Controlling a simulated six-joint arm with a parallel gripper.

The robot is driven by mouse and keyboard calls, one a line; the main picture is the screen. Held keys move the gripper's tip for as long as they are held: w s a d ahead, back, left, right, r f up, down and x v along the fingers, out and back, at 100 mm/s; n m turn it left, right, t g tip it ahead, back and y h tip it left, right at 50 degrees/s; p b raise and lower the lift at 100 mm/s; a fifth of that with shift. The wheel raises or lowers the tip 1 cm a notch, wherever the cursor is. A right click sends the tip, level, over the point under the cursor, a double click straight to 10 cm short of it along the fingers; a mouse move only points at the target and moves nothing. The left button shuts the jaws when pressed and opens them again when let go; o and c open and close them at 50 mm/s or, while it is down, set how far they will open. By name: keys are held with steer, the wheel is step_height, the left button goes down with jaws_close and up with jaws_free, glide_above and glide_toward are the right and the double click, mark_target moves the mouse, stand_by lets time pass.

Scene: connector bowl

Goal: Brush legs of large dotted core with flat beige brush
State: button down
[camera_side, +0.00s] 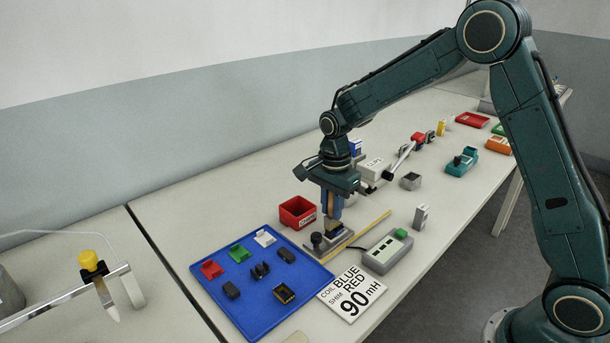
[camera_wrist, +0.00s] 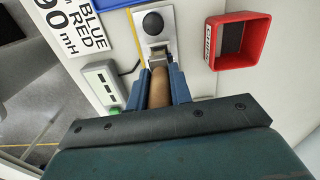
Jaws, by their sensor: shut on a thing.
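My gripper (camera_side: 332,208) points down and is shut on a brush with a tan-brown handle (camera_wrist: 158,88). The handle also shows between the blue jaws in the side view. The brush's lower end is over a grey fixture (camera_side: 318,252) with a black knob; the knob also shows in the wrist view (camera_wrist: 152,23). A small dark and yellowish part (camera_side: 334,228) is at the brush's lower end, and I cannot tell whether it is bristles or a core. Contact there is too small to judge. I cannot make out the dotted core for certain.
A blue tray (camera_side: 243,316) with several small coloured parts lies left of the fixture. A red bin (camera_side: 298,212) stands behind it. A grey meter box (camera_side: 387,255) and a printed card (camera_side: 352,293) lie in front. A yellow strip (camera_side: 372,227) runs beside the fixture.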

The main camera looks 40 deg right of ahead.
steer(key=shift+d, duration=0.6)
steer(key=shift+d, duration=0.35)
steer(key=shift+d, duration=0.15)
step_height(320, 180, up, 9)
stand_by(1.2)
steer(key=shift+f, duration=0.2)
stand_by(0.5)
steer(key=shift+a+f, duration=0.4)
steer(key=shift+f, duration=0.8)
steer(key=shift+a+f, duration=0.4)
steer(key=shift+f, duration=0.85)
steer(key=shift+a+f, duration=0.4)
steer(key=shift+f, duration=0.8)
steer(key=shift+f, duration=0.7)
